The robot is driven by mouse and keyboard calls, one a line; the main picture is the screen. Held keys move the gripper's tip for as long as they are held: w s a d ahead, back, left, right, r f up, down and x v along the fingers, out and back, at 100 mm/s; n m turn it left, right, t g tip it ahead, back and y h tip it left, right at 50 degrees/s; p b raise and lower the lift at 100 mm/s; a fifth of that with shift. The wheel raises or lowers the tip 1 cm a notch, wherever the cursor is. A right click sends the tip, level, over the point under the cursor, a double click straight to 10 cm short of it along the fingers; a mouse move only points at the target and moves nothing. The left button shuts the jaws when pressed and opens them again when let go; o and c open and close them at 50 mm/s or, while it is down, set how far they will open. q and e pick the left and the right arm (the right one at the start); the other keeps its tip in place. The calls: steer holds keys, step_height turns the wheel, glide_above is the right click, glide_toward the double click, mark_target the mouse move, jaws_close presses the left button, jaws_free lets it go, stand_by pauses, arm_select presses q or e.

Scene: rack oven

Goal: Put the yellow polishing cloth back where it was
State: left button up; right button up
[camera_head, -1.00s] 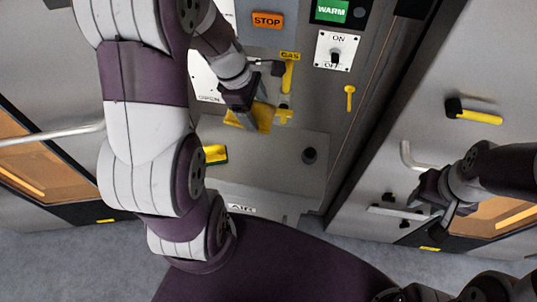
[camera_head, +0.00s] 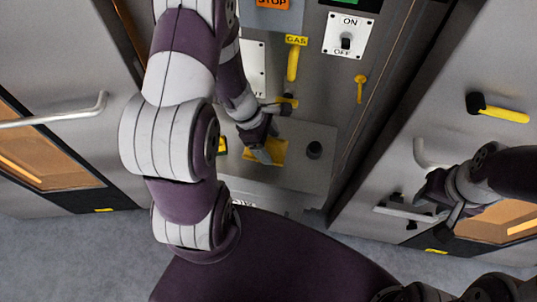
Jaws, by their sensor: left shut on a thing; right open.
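The yellow polishing cloth (camera_head: 277,151) is at my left gripper (camera_head: 264,156), over the grey shelf in the middle of the panel. My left gripper is shut on the cloth and partly covers it. I cannot tell whether the cloth touches the shelf. My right gripper (camera_head: 455,215) is open and empty at the right, in front of the right oven door.
The grey shelf (camera_head: 312,182) carries a dark round knob-like piece (camera_head: 314,150) and a yellow-and-green item (camera_head: 222,146), partly behind my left arm. Above are a yellow GAS lever (camera_head: 293,62), an ON/OFF switch (camera_head: 347,41) and a small yellow key-like handle (camera_head: 360,88).

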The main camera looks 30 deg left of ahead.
arm_select(q)
step_height(320, 180, down, 6)
steer(key=shift+r+b, duration=0.15)
steer(key=shift+b, duration=0.45)
steer(key=o, duration=0.8)
steer(key=shift+r, duration=0.15)
steer(key=p+v, duration=0.3)
steer(key=v, duration=0.8)
steer(key=shift+s+a+r, duration=0.1)
steer(key=shift+a+r, duration=0.05)
steer(key=shift+r, duration=0.15)
steer(key=s+d+r+m+y, duration=0.1)
steer(key=d+r+m, duration=0.1)
steer(key=m, duration=0.5)
steer(key=d+r+m+y, duration=0.1)
steer(key=d+r+m, duration=0.1)
steer(key=r+m, duration=0.2)
steer(key=s+d+r+m+y, duration=0.1)
steer(key=d+r+m+y, duration=0.1)
steer(key=m, duration=0.8)
steer(key=shift+s+r, duration=0.4)
steer(key=shift+r, duration=0.15)
